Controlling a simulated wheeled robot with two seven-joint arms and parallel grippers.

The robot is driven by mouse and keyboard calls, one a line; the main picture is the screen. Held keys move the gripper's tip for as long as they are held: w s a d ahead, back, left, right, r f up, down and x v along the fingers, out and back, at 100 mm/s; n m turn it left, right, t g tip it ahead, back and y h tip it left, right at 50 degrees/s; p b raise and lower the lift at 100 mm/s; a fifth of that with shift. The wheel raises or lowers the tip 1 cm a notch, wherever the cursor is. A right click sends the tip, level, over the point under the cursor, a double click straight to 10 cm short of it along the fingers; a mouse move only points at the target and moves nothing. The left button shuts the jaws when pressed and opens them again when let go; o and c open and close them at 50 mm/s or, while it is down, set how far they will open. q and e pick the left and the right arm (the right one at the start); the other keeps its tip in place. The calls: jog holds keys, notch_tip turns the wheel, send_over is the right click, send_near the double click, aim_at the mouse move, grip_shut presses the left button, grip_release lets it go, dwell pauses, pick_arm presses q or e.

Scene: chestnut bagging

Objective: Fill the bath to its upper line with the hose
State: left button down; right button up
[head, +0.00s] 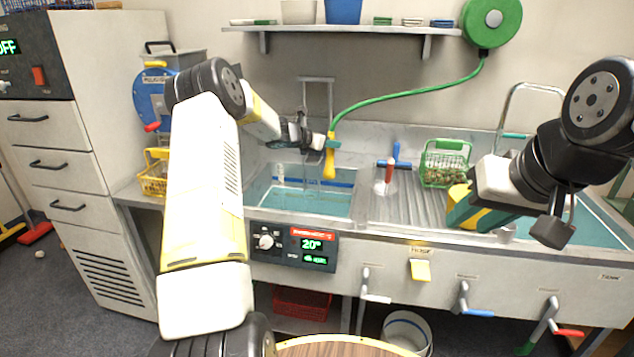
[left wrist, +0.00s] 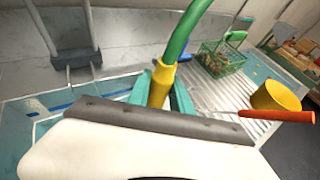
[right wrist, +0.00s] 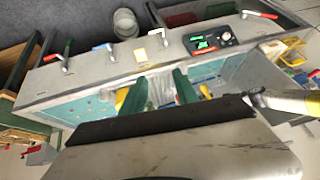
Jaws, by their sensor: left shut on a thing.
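The bath (head: 300,200) is the left basin in the counter, with teal water and a blue line along its back wall. The green hose (head: 400,97) runs down from the wall reel to a yellow nozzle (head: 329,162). My left gripper (head: 328,143) is shut on the hose's yellow end, also seen in the left wrist view (left wrist: 161,85). The nozzle hangs tip down above the back right of the bath. I cannot make out a water jet. My right gripper (right wrist: 160,88) is open over the counter's right side, its fingers apart.
The control panel (head: 292,247) reads 20°. A green basket (head: 446,165) stands on the ribbed drainboard (head: 405,205). A yellow basket (head: 153,178) is at the left.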

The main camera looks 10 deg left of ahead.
grip_shut()
jog(key=w+d+f+n+g+h, duration=0.15)
jog(key=w+n, duration=0.35)
jog(key=w, duration=0.5)
jog(key=w+f+n+g, duration=0.2)
jog(key=w+f+n, duration=0.4)
jog(key=w+f, duration=0.2)
jog(key=w+f+n+g, duration=0.2)
jog(key=w+f+n, duration=0.4)
jog(key=w+f, duration=0.3)
notch_tip(320, 180, down, 4)
jog(key=shift+d+f+g+h, duration=0.25)
jog(key=shift+g+h, duration=0.1)
jog(key=shift+w, duration=0.1)
